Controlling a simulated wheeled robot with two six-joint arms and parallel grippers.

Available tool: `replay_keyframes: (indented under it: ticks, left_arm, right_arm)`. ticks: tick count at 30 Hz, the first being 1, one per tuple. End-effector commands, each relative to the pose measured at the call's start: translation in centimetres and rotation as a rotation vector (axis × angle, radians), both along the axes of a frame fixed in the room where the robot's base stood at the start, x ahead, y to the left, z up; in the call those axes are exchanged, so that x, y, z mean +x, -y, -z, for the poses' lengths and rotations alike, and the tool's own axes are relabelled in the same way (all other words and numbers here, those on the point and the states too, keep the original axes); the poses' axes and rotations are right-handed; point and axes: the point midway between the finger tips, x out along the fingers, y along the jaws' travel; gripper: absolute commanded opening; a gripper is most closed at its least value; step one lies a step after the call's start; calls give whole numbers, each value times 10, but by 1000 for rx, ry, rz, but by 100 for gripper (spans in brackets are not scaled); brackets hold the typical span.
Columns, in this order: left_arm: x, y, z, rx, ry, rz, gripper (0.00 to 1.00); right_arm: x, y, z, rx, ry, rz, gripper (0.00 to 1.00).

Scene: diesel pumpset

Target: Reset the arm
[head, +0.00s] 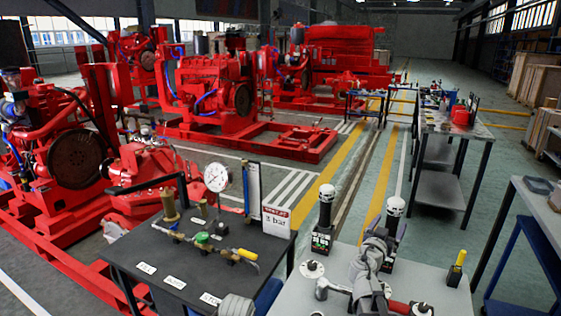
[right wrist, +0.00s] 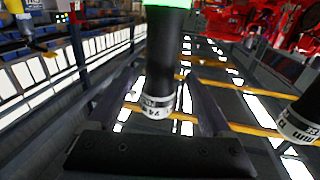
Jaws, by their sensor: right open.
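My right gripper (head: 386,232) is over the grey bench (head: 287,290) in the head view, with its fingers open. A black upright tool with a white top (head: 396,206) stands at its fingers. In the right wrist view a black tool with a white marked band (right wrist: 158,100) lies between the two spread fingers. Gaps show on both sides of it, and I cannot tell whether a finger touches it. A similar black tool with a white top (head: 325,215) stands to the left. My left gripper does not show.
A dark table (head: 215,265) on the left carries a pressure gauge (head: 216,177), brass fittings and a "3 bar" sign (head: 276,220). Red pumpsets (head: 205,95) stand behind. The striped aisle is clear.

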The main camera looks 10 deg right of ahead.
Motion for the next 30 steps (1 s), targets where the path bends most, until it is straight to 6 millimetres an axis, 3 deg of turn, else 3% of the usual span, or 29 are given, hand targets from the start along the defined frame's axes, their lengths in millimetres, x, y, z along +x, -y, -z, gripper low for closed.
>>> replay_keyframes:
  ticks: [13, 30]
  left_arm:
    - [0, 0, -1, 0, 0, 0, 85]
    - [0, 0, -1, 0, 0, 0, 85]
  right_arm:
    - [47, 43, -1, 0, 0, 1, 84]
    - [42, 39, 0, 0, 0, 0, 84]
